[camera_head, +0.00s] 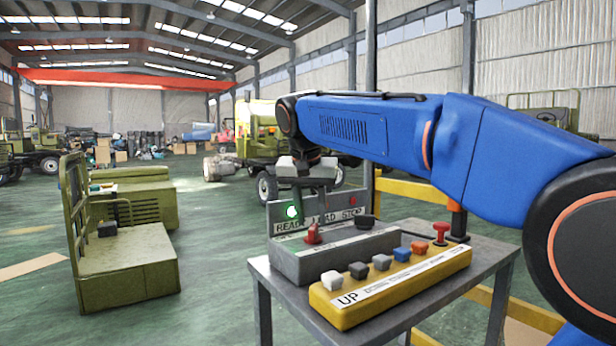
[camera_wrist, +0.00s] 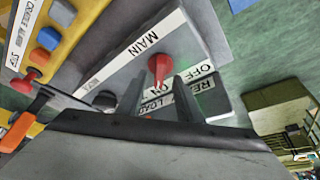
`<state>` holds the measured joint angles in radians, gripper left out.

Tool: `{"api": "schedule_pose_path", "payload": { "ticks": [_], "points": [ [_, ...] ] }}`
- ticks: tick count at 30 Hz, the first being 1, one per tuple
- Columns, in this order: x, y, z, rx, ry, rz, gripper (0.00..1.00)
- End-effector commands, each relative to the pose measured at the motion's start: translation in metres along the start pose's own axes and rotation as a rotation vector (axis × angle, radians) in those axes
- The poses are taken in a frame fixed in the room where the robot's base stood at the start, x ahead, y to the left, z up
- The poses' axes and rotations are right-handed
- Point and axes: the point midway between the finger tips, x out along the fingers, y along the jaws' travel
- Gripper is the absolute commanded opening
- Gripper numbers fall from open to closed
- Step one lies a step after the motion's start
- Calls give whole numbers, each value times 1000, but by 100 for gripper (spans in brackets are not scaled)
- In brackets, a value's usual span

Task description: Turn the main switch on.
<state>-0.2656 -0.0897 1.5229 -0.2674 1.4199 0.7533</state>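The main switch is a red knob (camera_head: 312,234) on top of a grey box (camera_head: 300,264). In the wrist view the red knob (camera_wrist: 160,69) sits beside a white strip marked MAIN, with ON and OFF lettering close by. Its narrow end points towards the ON/OFF strip, but I cannot tell which word it is set to. My gripper (camera_head: 318,212) hangs pointing down above the box. In the wrist view my gripper (camera_wrist: 160,88) is open, with its two dark fingers apart and the knob showing between and just beyond the tips. Contact cannot be told.
A panel (camera_head: 282,228) with a lit green lamp (camera_head: 292,212) stands behind the box. A black knob (camera_head: 367,221) is on the same box. A yellow button box (camera_head: 345,314) with several buttons and a red mushroom button (camera_head: 440,232) lies in front, on a grey table (camera_head: 482,256).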

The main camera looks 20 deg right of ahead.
Motion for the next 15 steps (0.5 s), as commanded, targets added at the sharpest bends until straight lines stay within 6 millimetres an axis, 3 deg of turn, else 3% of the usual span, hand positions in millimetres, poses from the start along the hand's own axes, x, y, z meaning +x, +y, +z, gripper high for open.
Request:
{"api": "schedule_pose_path", "payload": {
  "ticks": [15],
  "points": [
    [-104,-1,-1,0,3,-2,33]
  ]
}}
